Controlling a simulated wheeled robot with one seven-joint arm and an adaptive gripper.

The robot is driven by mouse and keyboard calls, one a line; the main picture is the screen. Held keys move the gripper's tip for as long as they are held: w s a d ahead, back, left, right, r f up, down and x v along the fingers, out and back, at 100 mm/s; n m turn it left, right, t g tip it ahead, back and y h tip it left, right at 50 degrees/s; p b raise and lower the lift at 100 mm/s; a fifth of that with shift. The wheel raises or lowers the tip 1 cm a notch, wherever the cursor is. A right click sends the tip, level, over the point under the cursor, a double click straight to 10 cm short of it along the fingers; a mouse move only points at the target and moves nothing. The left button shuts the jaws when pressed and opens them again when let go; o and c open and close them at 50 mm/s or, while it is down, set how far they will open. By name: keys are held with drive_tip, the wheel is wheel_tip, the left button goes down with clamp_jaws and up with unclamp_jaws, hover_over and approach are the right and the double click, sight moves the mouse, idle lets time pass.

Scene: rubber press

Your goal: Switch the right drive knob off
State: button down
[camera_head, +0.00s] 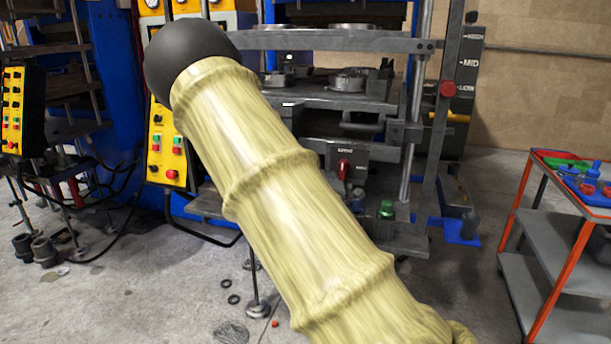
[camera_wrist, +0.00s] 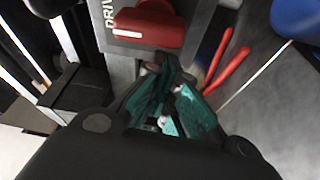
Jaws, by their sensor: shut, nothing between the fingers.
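In the wrist view, a red knob (camera_wrist: 150,22) with a white mark on one end sits on a grey panel (camera_wrist: 112,42) whose partly cut-off label begins "DRIV". My gripper (camera_wrist: 163,68) has dark, teal-padded fingers closed together and empty. The tips lie just below the knob in the picture; I cannot tell whether they touch it. In the head view, my sleeved arm crosses the middle, and my gripper is hidden. A red knob (camera_head: 344,170) shows on a dark box under the press, and another red knob (camera_head: 448,88) on the right post. I cannot tell which matches the wrist view.
A yellow button panel (camera_head: 167,145) stands left of my arm. The press shelf (camera_head: 335,98) holds metal parts. A trolley (camera_head: 560,215) with coloured items stands at the right. In the wrist view, red handles (camera_wrist: 228,68) and a blue object (camera_wrist: 295,20) lie right of the fingers.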

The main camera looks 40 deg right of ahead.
drive_tip(key=shift+s+d+f+n, duration=0.15)
drive_tip(key=shift+f+n, duration=0.15)
drive_tip(key=shift+n, duration=0.6)
drive_tip(key=w+a, duration=0.2)
drive_tip(key=w, duration=0.2)
drive_tip(key=b+v, duration=0.2)
drive_tip(key=v, duration=0.8)
drive_tip(key=shift+s, duration=0.3)
drive_tip(key=shift+a, duration=0.1)
